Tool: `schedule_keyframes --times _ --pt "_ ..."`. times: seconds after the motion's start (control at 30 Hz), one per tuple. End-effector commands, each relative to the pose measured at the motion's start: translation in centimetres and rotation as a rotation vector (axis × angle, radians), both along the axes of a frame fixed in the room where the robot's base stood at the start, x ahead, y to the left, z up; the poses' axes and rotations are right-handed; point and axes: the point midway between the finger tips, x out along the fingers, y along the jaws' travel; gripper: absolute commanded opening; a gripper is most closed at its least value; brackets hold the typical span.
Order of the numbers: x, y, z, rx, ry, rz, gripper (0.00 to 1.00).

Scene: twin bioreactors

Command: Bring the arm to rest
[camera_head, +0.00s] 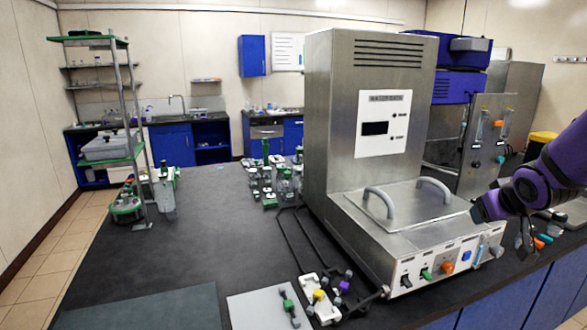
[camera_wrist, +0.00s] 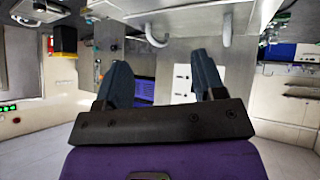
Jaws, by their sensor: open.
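My purple arm (camera_head: 545,183) reaches in from the right edge in the head view, in front of the steel water bath unit (camera_head: 372,130). Its dark end is close to the right side of the unit's lid (camera_head: 412,204); I cannot tell the exact gap. In the wrist view my gripper (camera_wrist: 162,84) has its two blue-grey fingers spread apart, with nothing between them. The unit's curved lid handles show past the fingers in the wrist view.
Knobs and switches (camera_head: 447,267) line the unit's front. Black rails, a white holder (camera_head: 319,299) and a grey plate (camera_head: 266,308) lie to its left. Green-capped glassware (camera_head: 285,183) stands behind these. The dark bench (camera_head: 190,250) is largely clear farther left.

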Motion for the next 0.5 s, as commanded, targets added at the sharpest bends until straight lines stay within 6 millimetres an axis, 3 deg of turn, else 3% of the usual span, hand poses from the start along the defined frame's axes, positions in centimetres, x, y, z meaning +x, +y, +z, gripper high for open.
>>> schedule_keyframes --times 0.03,0.2,0.5 --pt "-1.0 0.8 1.4 -0.007 0.008 -0.010 0.63" --pt "-4.9 3.2 4.6 -0.002 0.062 -0.050 0.63" --pt "-13.3 7.8 8.6 0.072 0.167 -0.071 0.63"
